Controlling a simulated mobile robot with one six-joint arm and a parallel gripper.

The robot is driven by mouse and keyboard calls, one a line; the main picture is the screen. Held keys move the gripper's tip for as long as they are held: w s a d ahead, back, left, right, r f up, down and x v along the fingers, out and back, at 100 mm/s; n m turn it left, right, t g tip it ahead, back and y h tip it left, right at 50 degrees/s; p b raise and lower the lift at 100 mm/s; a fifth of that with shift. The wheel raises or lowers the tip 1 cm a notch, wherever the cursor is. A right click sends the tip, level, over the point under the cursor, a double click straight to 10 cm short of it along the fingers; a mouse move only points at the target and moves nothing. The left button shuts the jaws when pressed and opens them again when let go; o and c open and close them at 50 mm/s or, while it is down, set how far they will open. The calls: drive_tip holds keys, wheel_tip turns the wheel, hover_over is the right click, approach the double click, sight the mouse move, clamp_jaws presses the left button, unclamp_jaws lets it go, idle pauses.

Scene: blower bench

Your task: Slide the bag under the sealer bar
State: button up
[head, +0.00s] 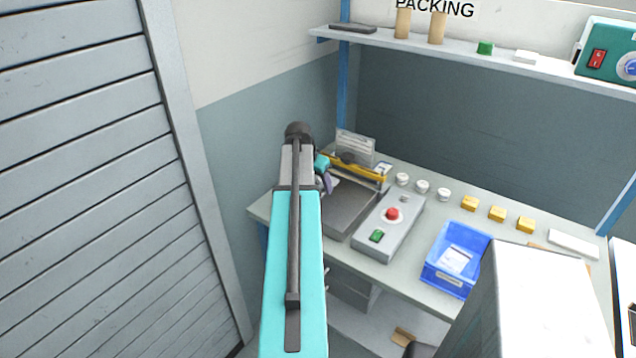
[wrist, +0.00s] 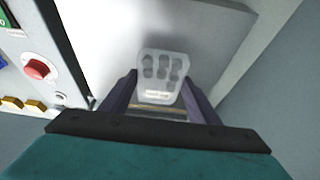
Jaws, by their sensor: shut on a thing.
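My gripper (wrist: 161,84) is shut on a clear bag (wrist: 161,68) with several dark round items in it. The bag extends beyond the fingertips, over the sealer's grey plate; I cannot tell whether it touches the plate. In the head view the sealer has a dark grey bed (head: 349,210) and a yellow bar (head: 357,170) across its far end. My gripper (head: 326,180) is at the left side of the sealer, close to the bar. My arm hides part of the sealer, and the bag is not clear in the head view.
A control box (head: 377,244) with red and green buttons stands right of the sealer. A blue bin (head: 433,272) is farther right. White round pieces (head: 422,187) and yellow blocks (head: 497,214) line the back. A sign (head: 355,147) stands behind the bar.

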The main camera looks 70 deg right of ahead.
drive_tip(key=shift+d+f, duration=0.1)
drive_tip(key=shift+f, duration=0.15)
drive_tip(key=shift+b+x, duration=0.7)
drive_tip(key=shift+x, duration=0.45)
drive_tip(key=shift+s+d, duration=0.3)
drive_tip(key=shift+d, duration=0.9)
drive_tip(key=shift+s+d, duration=0.3)
drive_tip(key=shift+d, duration=0.9)
drive_tip(key=shift+s+d, duration=0.35)
drive_tip(key=shift+d, duration=0.8)
drive_tip(key=shift+f, duration=0.2)
drive_tip(key=o, duration=1.3)
drive_tip(key=shift+b+v, duration=1.55)
drive_tip(key=shift+v, duration=5.35)
